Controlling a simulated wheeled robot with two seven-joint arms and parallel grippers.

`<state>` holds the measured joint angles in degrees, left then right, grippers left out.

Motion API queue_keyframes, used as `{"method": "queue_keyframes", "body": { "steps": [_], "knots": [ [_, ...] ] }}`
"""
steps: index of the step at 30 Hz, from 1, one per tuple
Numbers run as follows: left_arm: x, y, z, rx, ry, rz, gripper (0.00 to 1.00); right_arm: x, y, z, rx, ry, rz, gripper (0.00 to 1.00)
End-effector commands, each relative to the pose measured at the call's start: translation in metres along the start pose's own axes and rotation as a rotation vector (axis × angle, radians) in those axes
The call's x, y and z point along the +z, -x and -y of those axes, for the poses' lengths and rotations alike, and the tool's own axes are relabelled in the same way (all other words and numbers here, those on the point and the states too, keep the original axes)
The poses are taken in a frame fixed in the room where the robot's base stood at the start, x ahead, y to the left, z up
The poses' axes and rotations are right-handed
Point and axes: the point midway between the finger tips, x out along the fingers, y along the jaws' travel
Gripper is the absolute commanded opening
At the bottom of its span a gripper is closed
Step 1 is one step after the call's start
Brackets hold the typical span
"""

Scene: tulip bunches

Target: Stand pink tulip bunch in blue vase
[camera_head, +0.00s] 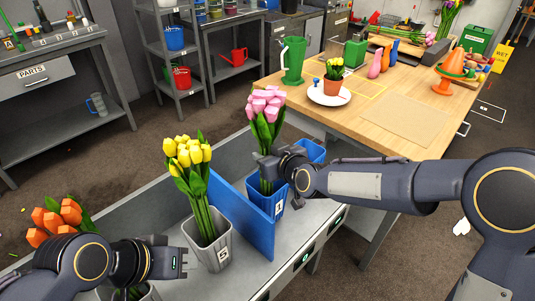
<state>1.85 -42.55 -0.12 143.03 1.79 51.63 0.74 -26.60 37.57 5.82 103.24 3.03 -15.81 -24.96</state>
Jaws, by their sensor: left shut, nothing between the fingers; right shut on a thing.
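The pink tulip bunch (267,104) stands upright, blooms up, behind the blue divider panel. My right gripper (268,168) comes in from the right and is shut on its green stems. The blue vase (279,207), with a white label, is directly below this gripper on the grey bench. The lower stems go down at the vase's mouth; the gripper and panel hide part of this, so I cannot tell how deep they reach. My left gripper (180,262) is shut and empty at lower left, in front of the grey vase with yellow tulips.
Yellow tulips (187,155) stand in a grey vase (209,250). The blue panel (240,215) rises between it and the blue vase. Another blue container (312,151) is behind my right gripper. Orange tulips (55,218) are at far left. A wooden table (400,117) stands behind.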

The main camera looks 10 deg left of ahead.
Motion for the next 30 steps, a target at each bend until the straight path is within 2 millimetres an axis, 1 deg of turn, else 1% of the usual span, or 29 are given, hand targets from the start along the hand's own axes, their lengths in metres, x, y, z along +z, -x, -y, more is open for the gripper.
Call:
{"method": "queue_keyframes", "body": {
  "steps": [5, 21, 30],
  "knots": [
    [0.0, 0.0, 0.0, 0.0, 0.0, 0.0, 0.0, -0.001, 0.0, 0.0, 0.0, 0.0, -0.003, 0.04],
    [0.006, -0.012, 0.006, 0.0, 0.0, 0.0, 0.0, 0.011, -0.005, 0.0, 0.0, 0.001, -0.003, 0.04],
    [0.007, -0.014, 0.006, 0.0, 0.0, 0.0, 0.0, 0.013, -0.006, 0.0, 0.0, 0.001, -0.003, 0.04]
  ]
}}
